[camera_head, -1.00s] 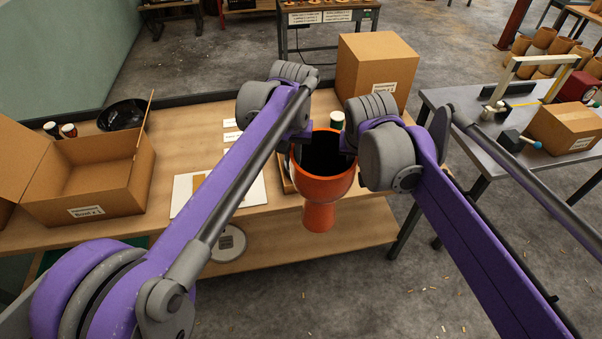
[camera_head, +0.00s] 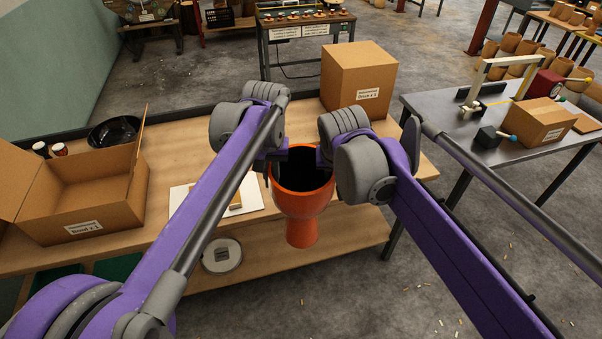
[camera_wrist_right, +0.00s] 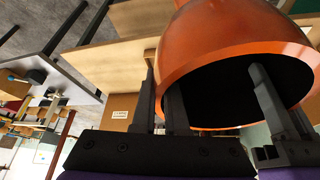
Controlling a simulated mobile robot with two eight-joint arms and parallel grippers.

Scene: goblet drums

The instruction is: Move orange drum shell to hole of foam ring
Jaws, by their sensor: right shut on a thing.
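The orange drum shell (camera_head: 302,205) hangs upright in front of the workbench edge, its wide dark mouth up and narrow stem down. My right gripper (camera_head: 322,158) is shut on the right side of its rim. The right wrist view shows the shell (camera_wrist_right: 235,45) close up, with my right gripper's dark fingers (camera_wrist_right: 163,100) at its rim. My left gripper (camera_head: 275,160) is at the left side of the rim; its fingertips are too hidden to tell their closure. I cannot identify the foam ring for certain.
A workbench (camera_head: 180,160) carries an open carton (camera_head: 85,200), a black round dish-like thing (camera_head: 115,132), a white sheet (camera_head: 182,200) and a closed carton (camera_head: 358,80). A pale disc (camera_head: 222,256) lies on the lower shelf. A grey table (camera_head: 440,110) stands right.

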